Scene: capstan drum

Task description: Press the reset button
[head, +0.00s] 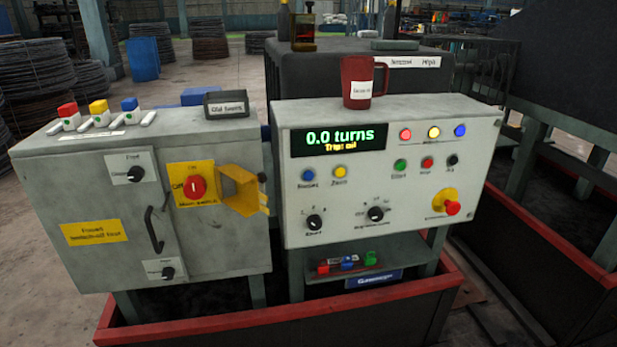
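The right control panel (424,194) is a light grey box with a display (339,138) reading "0.0 turns" in green above a short yellow line. Below the display are a blue button (308,175) and a yellow button (340,172). To their right are green (400,165), red (427,162) and black (453,160) buttons. The small labels are too blurred for me to tell which button is reset. A red mushroom button (452,208) on a yellow base is at the lower right. Neither gripper is in view.
A red mug (358,82) stands on the panel's top. Left is a grey cabinet (85,195) with a red rotary switch (195,187) and an open yellow cover (238,190). A red-edged trough (285,315) runs along the front.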

